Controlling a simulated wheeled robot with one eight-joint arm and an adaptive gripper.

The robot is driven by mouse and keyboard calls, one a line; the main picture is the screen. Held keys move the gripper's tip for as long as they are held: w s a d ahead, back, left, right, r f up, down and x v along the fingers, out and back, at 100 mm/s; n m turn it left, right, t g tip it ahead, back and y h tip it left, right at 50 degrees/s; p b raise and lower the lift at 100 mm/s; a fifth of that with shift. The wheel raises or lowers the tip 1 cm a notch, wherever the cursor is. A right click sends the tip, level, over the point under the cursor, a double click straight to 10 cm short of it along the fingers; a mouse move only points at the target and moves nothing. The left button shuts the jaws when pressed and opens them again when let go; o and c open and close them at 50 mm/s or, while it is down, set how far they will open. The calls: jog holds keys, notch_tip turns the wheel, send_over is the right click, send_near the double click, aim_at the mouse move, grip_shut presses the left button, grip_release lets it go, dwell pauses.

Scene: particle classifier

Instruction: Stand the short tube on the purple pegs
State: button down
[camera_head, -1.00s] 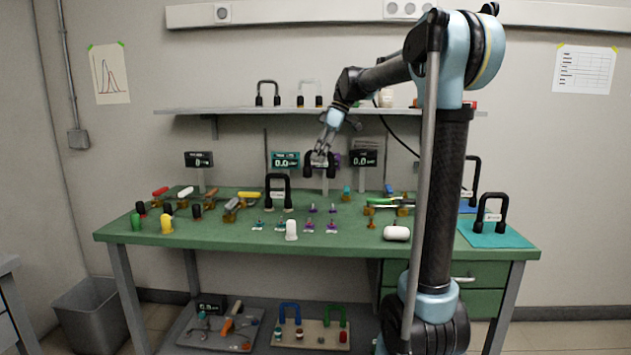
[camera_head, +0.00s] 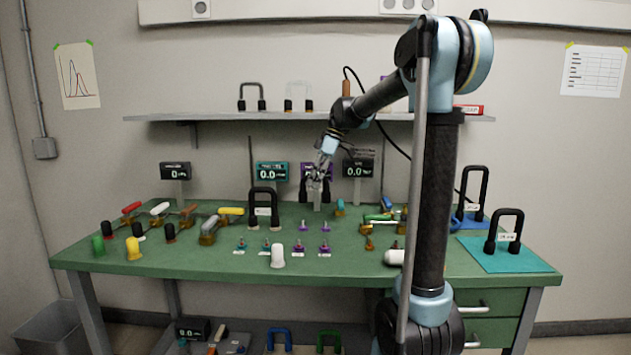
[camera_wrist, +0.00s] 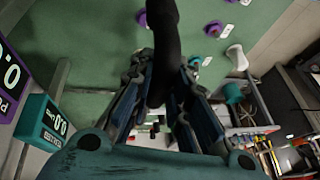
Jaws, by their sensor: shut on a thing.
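My gripper (camera_head: 319,178) is shut on a black arched tube (camera_wrist: 163,28), raised over the back of the bench in front of the purple display. Several purple pegs (camera_head: 303,226) stand on the green bench, nearer the front than my gripper. Purple pegs (camera_wrist: 212,28) also show in the wrist view, apart from the tube.
A taller black arched tube (camera_head: 275,207) stands left of my gripper. Teal pegs (camera_head: 266,245) stand left of the purple ones, with a white rounded piece (camera_head: 278,256) in front. Displays (camera_head: 271,172) line the back. Handled tools (camera_head: 209,228) lie left; more tubes (camera_head: 507,226) stand right.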

jog(key=shift+f, duration=0.1)
jog(key=shift+f, duration=2.8)
jog(key=shift+s+f, duration=0.1)
jog(key=shift+f, duration=1.6)
jog(key=c, duration=1.4)
grip_release()
jog(key=shift+c, duration=0.2)
jog(key=shift+r, duration=0.1)
jog(key=v, duration=1.1)
jog(key=shift+d+r, duration=0.15)
jog(key=shift+r, duration=0.2)
